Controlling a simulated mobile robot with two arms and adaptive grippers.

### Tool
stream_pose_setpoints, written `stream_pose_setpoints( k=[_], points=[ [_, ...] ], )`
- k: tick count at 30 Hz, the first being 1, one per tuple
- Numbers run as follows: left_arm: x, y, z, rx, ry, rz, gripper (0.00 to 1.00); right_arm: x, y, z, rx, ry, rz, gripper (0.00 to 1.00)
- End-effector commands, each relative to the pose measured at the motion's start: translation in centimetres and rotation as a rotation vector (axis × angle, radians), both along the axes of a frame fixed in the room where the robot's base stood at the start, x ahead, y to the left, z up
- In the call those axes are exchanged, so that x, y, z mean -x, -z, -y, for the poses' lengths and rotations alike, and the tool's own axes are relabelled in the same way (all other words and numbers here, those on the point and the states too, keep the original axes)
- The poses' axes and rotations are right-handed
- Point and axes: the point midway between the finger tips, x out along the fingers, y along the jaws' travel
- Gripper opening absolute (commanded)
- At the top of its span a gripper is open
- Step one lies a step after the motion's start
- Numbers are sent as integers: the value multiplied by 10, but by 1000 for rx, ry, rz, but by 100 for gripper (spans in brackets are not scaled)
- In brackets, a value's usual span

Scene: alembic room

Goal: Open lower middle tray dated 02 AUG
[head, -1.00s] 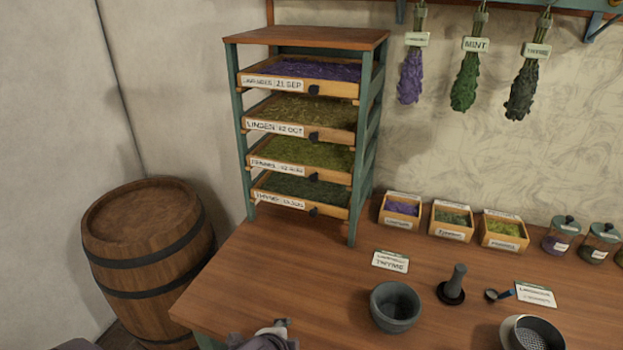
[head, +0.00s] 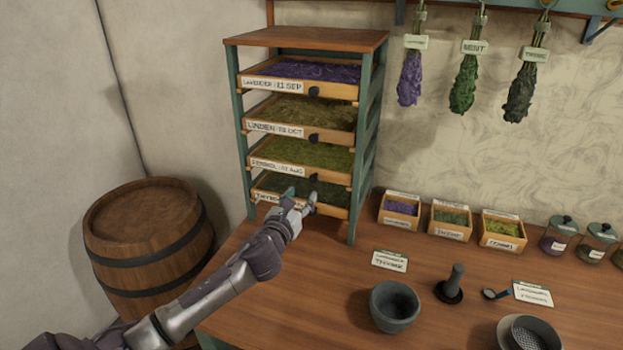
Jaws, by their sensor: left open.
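The drying rack (head: 240,135) stands at the back left of the table with several trays stacked in it. The lower middle tray (head: 335,180) is third from the top, holds green-yellow herb, and carries a white label (head: 278,166) ending in AUG; the digits are blurred. Its dark knob (head: 313,177) is right of the label. The tray sits in the rack like the others. My left gripper (head: 300,194) is open and empty, just below that knob, in front of the bottom tray (head: 337,212). It hides that tray's knob and part of its label. My right gripper is not seen.
A wooden barrel (head: 150,240) stands left of the table (head: 290,320). A mortar (head: 395,305), a pestle (head: 452,290) and a sieve (head: 530,335) stand to the right. Small herb boxes (head: 450,235) line the back. The tabletop before the rack is bare apart from my arm above it.

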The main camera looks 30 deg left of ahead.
Motion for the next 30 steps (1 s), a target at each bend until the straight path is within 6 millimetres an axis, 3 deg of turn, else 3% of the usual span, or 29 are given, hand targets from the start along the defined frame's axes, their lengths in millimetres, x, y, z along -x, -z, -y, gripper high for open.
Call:
stream_pose_setpoints(
  k=[6,12,26,30],
  points=[
    [-45,-2,-11,5,-2,1,50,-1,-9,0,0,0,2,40],
    [-70,-1,-17,3,-2,0,50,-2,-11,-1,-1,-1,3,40],
    [-81,0,-19,3,0,0,50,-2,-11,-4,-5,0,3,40],
    [-81,0,-19,3,0,0,27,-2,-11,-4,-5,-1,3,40]
  ],
)
